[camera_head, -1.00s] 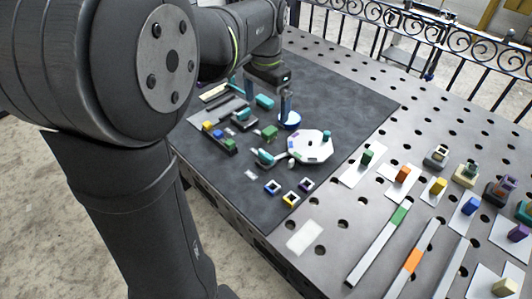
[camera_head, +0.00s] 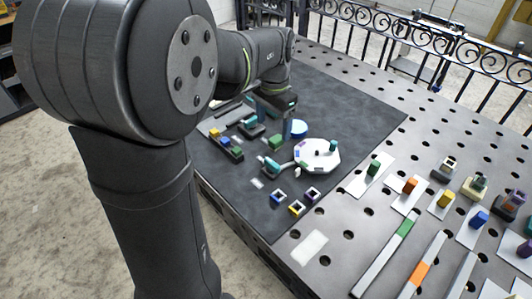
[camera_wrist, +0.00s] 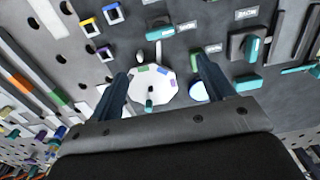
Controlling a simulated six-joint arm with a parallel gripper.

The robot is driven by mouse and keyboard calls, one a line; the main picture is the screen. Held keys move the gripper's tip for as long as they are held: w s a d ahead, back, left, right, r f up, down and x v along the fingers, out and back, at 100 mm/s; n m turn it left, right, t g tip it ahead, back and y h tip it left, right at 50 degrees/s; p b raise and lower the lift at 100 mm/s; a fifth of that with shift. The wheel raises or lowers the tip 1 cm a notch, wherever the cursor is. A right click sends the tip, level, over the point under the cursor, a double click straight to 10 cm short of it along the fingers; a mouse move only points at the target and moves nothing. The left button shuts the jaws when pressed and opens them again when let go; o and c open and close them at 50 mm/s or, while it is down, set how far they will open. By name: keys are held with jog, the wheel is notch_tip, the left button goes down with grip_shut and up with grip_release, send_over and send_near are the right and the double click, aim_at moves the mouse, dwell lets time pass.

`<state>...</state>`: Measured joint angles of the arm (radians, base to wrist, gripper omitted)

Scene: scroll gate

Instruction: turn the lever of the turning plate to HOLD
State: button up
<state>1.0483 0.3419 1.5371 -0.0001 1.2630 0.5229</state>
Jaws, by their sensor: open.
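The turning plate (camera_head: 317,155) is a white, many-sided disc with coloured marks and a teal peg (camera_head: 333,147). It also shows between my fingers in the wrist view (camera_wrist: 154,84). At its left in the head view, a pale arm leads to a teal piece (camera_head: 270,166). I cannot tell whether this piece or the peg is the lever, and the labels are too small to read. My gripper (camera_head: 276,118) is above the mat, behind and left of the plate. In the wrist view my gripper (camera_wrist: 161,68) is open, with nothing between its fingers.
A tray of coloured blocks (camera_head: 226,144) is on the left. Small square rings (camera_head: 296,207) lie in front of the plate. Cards with blocks and long strips (camera_head: 388,256) fill the table's right.

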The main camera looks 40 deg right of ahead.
aim_at(272, 162)
notch_tip(272, 162, down, 14)
jog(key=shift+f, duration=0.1)
dwell(0.4)
jog(key=c, duration=1)
